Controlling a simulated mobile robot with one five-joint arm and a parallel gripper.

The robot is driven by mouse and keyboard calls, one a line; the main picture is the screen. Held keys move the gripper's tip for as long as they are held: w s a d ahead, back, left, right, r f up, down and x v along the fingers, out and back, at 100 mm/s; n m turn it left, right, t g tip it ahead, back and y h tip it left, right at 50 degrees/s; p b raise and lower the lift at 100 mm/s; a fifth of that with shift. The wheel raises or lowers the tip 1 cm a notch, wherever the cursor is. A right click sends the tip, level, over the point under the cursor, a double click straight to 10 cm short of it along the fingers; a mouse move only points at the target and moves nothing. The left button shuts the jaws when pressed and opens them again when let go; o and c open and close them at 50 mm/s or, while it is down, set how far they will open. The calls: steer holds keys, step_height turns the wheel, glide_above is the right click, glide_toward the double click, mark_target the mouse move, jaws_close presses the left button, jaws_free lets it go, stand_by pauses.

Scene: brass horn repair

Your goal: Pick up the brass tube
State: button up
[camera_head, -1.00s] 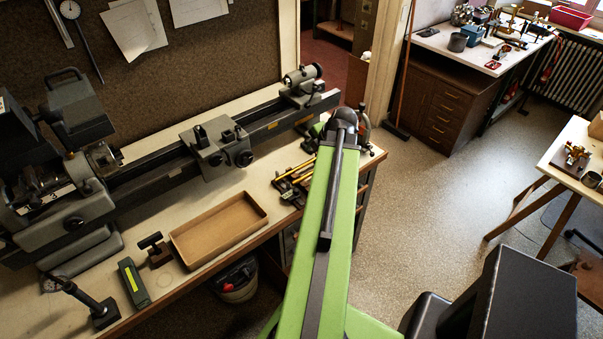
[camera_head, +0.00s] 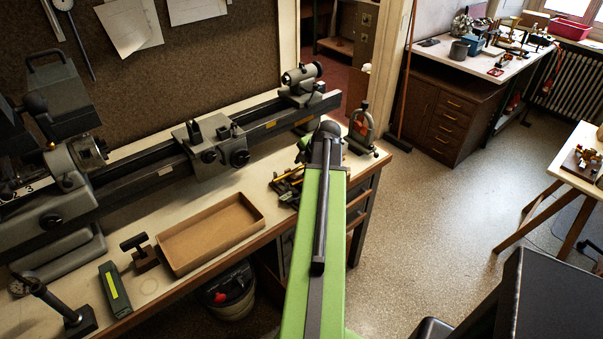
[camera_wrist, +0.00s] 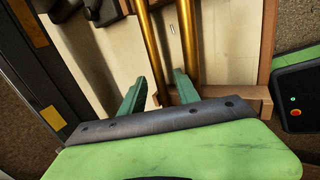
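Two brass tubes, a left one (camera_wrist: 151,45) and a right one (camera_wrist: 188,40), lie side by side in the wrist view, with their near ends by a wooden crosspiece (camera_wrist: 250,97). My gripper (camera_wrist: 160,77) is open, with green fingers apart. The left tube runs between the fingers without visible contact on both sides. The right finger's tip is close to the right tube, and I cannot tell if they touch. In the head view my green arm hides the gripper and most of the tubes; a brass piece (camera_head: 291,174) shows at its left on the bench.
A dark lathe (camera_head: 170,165) runs along the back of the bench. An empty brown tray (camera_head: 212,232) lies left of my arm. A small grey stand (camera_head: 362,128) is at the bench's right corner. Open floor (camera_head: 430,215) lies to the right.

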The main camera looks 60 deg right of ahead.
steer(key=shift+r, duration=0.1)
jaws_close()
stand_by(0.3)
